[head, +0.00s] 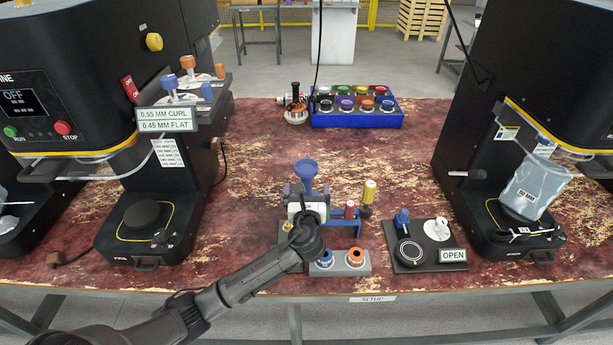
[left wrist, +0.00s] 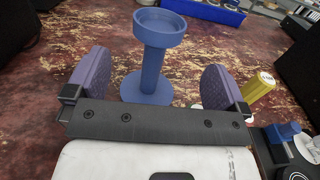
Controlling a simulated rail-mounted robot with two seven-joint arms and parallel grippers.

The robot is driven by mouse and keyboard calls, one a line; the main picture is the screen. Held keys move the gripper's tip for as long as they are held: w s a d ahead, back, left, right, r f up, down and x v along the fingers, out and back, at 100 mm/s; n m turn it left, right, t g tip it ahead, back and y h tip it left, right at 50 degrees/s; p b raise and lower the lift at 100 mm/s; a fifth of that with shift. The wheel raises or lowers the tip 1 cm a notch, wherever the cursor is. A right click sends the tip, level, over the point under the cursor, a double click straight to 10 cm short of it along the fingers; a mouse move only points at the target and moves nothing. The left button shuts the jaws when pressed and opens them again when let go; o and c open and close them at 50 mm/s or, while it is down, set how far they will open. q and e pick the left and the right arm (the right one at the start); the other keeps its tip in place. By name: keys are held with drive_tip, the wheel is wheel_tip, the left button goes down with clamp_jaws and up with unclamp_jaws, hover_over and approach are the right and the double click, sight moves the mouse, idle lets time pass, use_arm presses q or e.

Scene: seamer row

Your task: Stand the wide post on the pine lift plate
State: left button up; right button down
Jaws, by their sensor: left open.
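A blue post with a wide cup top and a round foot (head: 306,172) stands upright on the table; I take it for the wide post. It also shows in the left wrist view (left wrist: 152,60). My left gripper (head: 307,190) is open, with its purple finger pads (left wrist: 152,80) on either side of the post and apart from it. The gripper hides the post's lower part in the head view. The left machine, whose sign ends in "INE", has a bare dark round lift plate (head: 142,214); I take it for the pine one. My right gripper is not in view.
A blue bin of coloured spools (head: 356,112) stands at the back. A grey block with blue and orange rings (head: 340,263), a yellow-topped post (head: 368,192) and a black "OPEN" board (head: 425,258) are near the gripper. The right machine (head: 520,150) holds a grey bag.

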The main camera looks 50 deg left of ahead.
use_arm(q)
drive_tip(key=v, duration=0.3)
drive_tip(key=shift+p, duration=0.3)
drive_tip(key=shift+c, duration=0.4)
drive_tip(key=shift+s+d, duration=0.15)
drive_tip(key=shift+d, duration=0.05)
drive_tip(key=shift+c, duration=2.8)
